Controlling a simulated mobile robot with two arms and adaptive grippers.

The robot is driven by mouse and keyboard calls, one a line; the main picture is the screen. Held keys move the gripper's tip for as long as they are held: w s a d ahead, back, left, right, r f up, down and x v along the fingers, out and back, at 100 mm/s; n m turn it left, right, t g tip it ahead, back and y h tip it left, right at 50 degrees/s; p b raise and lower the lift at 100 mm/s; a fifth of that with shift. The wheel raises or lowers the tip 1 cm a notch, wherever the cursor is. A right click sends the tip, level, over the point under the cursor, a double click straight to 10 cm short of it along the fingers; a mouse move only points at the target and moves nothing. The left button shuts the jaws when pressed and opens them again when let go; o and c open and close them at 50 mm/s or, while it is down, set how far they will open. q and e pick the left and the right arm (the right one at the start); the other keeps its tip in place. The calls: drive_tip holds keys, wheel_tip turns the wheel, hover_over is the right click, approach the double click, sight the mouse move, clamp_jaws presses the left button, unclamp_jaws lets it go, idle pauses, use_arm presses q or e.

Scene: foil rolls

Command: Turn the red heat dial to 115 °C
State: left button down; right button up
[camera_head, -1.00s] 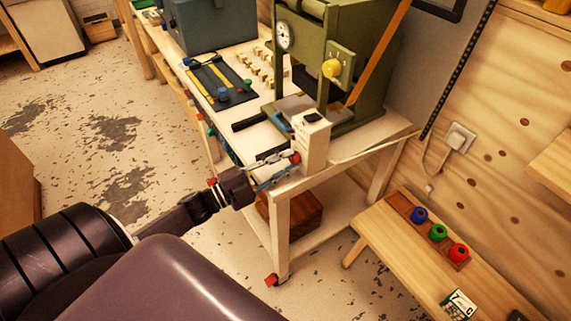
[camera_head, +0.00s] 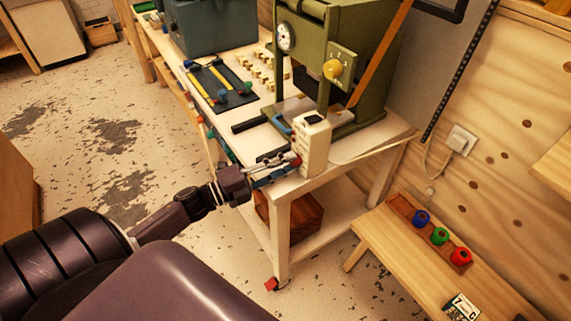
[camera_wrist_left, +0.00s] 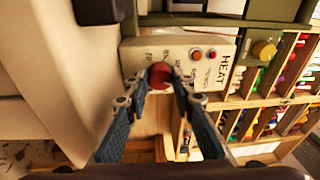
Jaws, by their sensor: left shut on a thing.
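The red heat dial (camera_wrist_left: 160,76) sits on the front of a cream control box (camera_wrist_left: 205,56) marked HEAT, in the left wrist view. My left gripper (camera_wrist_left: 160,84) is shut on the dial, one blue-padded finger at each side. The dial's pointer is not clear to me, and the scale numbers around it are partly hidden and too small to read surely. In the head view the box (camera_head: 314,146) stands at the near corner of the workbench, and my left gripper (camera_head: 290,160) reaches it from the left. My right gripper is not in view.
A green press (camera_head: 350,70) with a gauge and a yellow knob stands behind the box on the workbench (camera_head: 345,160). A black tool mat (camera_head: 220,85) lies farther left. A low bench (camera_head: 405,250) with blue, green and red rolls is at the right.

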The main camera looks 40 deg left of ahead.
use_arm(q)
drive_tip(key=c, duration=1.7)
unclamp_jaws()
drive_tip(key=shift+o, duration=0.4)
